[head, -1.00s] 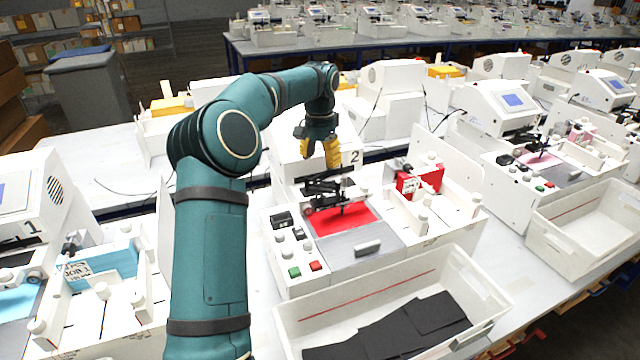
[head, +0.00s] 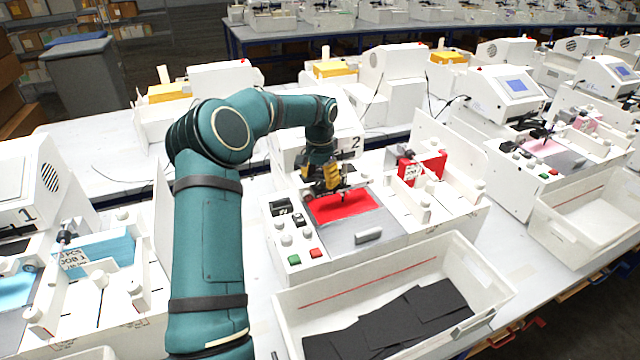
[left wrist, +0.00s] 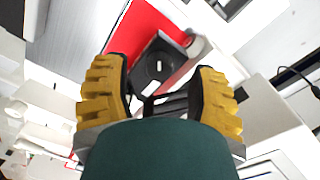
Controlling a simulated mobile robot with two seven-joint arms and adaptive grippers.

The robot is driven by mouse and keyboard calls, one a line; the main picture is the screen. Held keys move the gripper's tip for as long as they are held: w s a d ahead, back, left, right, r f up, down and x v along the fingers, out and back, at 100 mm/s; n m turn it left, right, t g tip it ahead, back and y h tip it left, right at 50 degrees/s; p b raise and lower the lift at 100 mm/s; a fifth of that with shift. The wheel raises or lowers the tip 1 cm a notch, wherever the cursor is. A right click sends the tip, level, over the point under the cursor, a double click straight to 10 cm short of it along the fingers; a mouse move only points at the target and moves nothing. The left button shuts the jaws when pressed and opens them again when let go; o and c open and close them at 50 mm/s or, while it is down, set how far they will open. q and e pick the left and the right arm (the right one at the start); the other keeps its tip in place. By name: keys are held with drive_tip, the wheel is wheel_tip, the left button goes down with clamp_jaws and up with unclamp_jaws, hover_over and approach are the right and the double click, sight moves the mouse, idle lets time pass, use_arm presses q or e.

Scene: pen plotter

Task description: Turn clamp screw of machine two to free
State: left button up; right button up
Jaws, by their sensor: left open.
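Machine two (head: 352,143), a white plotter marked "2", stands in the middle of the head view with a red sheet (head: 352,208) on its bed. My left gripper (head: 328,188), with yellow fingers, is low over its black pen carriage and hides most of it. In the left wrist view the fingers (left wrist: 158,90) are open and apart. Between and beyond them shows a dark round knob (left wrist: 158,66) with a white mark, apparently the clamp screw, on a black block over the red sheet. I cannot tell whether the fingers touch it. My right gripper is not in view.
A white bin (head: 290,318) with black sheets stands in front of machine two. Red and green buttons (head: 305,256) sit on its front left. Machine one (head: 22,190) is at left, another plotter (head: 505,98) at right. A red stack (head: 432,162) sits right of the bed.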

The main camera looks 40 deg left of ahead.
use_arm(q)
drive_tip(key=shift+f, duration=0.9)
clamp_jaws()
drive_tip(key=n, duration=0.5)
drive_tip(key=shift+n, duration=0.4)
drive_tip(key=n, duration=0.4)
drive_tip(key=shift+p, duration=0.4)
drive_tip(key=n+p, duration=0.1)
drive_tip(key=n, duration=0.4)
drive_tip(key=shift+d+n, duration=0.1)
drive_tip(key=shift+n, duration=0.3)
drive_tip(key=n+p, duration=0.1)
drive_tip(key=n, duration=0.3)
drive_tip(key=shift+f+n, duration=0.1)
drive_tip(key=shift+n, duration=0.2)
